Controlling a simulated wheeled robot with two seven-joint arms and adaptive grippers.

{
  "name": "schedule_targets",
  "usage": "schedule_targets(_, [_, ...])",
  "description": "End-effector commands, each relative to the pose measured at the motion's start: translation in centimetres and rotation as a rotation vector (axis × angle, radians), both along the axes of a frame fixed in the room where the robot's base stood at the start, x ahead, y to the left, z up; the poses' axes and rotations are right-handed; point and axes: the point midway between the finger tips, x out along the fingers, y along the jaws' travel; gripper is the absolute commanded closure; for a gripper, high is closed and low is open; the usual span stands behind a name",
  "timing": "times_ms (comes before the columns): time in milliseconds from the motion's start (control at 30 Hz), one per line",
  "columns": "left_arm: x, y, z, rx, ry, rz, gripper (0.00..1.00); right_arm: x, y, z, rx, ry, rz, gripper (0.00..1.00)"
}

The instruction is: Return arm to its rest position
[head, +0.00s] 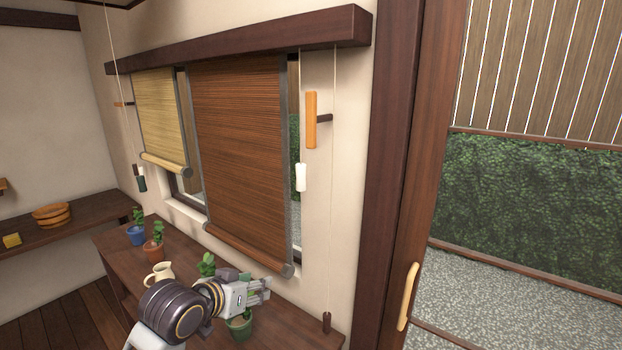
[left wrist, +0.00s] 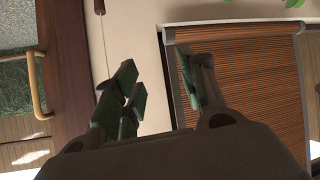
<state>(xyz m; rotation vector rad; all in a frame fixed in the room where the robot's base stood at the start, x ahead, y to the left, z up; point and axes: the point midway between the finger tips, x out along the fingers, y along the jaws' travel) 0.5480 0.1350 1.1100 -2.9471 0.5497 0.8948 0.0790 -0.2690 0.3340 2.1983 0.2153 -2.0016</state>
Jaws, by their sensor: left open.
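My left arm reaches in from the bottom of the head view, and my left gripper (head: 262,290) is over the wooden shelf table (head: 178,252) below the blinds. In the left wrist view its two fingers (left wrist: 158,98) are apart, with nothing between them. The gripper partly hides a potted plant (head: 240,328) below it. My right gripper shows in neither view.
Potted plants in a blue pot (head: 136,235) and a terracotta pot (head: 153,251), plus a cream pitcher (head: 160,273), stand on the table. A brown blind (head: 240,150) and a yellow blind (head: 160,115) hang behind. A cord with a white pull (head: 301,177) hangs at right.

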Motion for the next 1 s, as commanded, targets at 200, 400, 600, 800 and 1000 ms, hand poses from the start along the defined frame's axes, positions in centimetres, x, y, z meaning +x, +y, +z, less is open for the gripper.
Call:
schedule_targets(200, [-2.4,1.3,-5.1,0.038,0.098,0.032,0.59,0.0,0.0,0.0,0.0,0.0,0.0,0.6])
schedule_targets(400, [-5.0,2.5,-9.4,0.076,0.187,0.058,0.59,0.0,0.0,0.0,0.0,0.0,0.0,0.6])
schedule_targets(600, [-8.0,3.8,-13.3,0.118,0.279,0.083,0.59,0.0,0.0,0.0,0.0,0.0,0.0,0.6])
schedule_targets(800, [-11.4,5.1,-17.0,0.162,0.375,0.105,0.59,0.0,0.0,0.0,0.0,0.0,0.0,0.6])
schedule_targets(1000, [-15.2,6.5,-20.3,0.206,0.472,0.124,0.59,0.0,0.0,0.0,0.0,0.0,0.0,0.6])
